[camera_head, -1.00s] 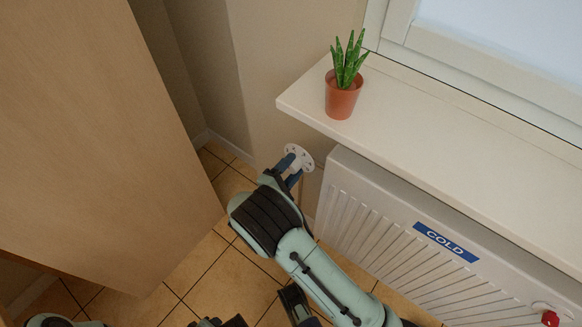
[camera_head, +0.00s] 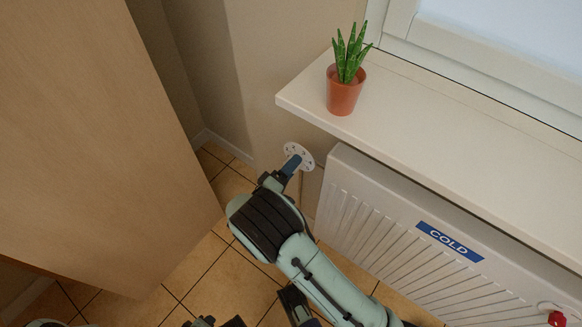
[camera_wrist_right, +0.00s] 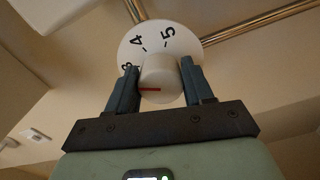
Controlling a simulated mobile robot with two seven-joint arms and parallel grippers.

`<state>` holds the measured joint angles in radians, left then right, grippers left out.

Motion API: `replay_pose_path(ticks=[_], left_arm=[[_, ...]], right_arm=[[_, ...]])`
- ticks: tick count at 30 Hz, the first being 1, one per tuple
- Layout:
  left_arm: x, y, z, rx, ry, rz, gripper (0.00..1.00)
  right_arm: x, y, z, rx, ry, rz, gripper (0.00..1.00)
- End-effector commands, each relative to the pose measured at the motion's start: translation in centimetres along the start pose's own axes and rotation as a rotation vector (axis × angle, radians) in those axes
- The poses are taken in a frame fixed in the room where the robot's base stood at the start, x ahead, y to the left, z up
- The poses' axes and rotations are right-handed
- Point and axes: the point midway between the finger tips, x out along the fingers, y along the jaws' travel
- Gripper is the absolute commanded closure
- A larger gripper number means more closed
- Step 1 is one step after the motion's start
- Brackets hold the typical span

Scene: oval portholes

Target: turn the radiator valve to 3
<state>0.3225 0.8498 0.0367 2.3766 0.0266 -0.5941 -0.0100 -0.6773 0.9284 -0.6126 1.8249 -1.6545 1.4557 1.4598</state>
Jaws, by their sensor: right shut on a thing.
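The radiator valve has a white round dial plate (camera_head: 299,155) on the wall, left of the radiator, below the sill's corner. In the right wrist view its white knob (camera_wrist_right: 159,80) carries a red line. The dial (camera_wrist_right: 181,40) shows 4 and 5, and a partly covered number beside the left finger, seemingly 3. The red line lies on the lower left of the knob; I cannot tell which number it marks. My right gripper (camera_head: 290,166) is shut on the knob, one finger on each side (camera_wrist_right: 157,82). Dark parts at the head view's bottom edge may be my left gripper, mostly cut off.
The white radiator (camera_head: 345,200) has a blue COLD label (camera_head: 450,241) and a red cap (camera_head: 557,318). A potted plant (camera_head: 344,92) stands on the sill (camera_head: 430,125) above. A wooden panel (camera_head: 90,150) fills the left. Tiled floor (camera_head: 195,275) shows between.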

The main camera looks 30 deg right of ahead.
Motion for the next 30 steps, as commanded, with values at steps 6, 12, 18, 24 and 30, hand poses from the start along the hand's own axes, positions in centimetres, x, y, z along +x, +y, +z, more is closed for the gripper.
replay_pose_path(ticks=[6,12,18,24,30], left_arm=[[0.08,-0.03,-0.14,0.0,0.004,0.0,0.55],[0.08,-0.03,-0.15,0.0,0.004,0.0,0.55],[0.08,-0.03,-0.14,0.0,0.004,0.0,0.55],[0.08,-0.02,-0.12,0.0,0.003,0.0,0.55],[-0.02,0.01,-0.04,0.0,0.001,0.0,0.55]], right_arm=[[-0.09,-0.09,0.07,0.025,-0.001,-0.003,0.79],[-0.1,-0.09,0.08,0.026,-0.001,-0.003,0.79],[-0.1,-0.11,0.08,0.025,-0.001,-0.003,0.32],[-0.06,-0.07,0.05,0.026,-0.001,-0.002,0.27],[-0.54,-0.05,-0.01,0.026,0.001,-0.002,0.27]])
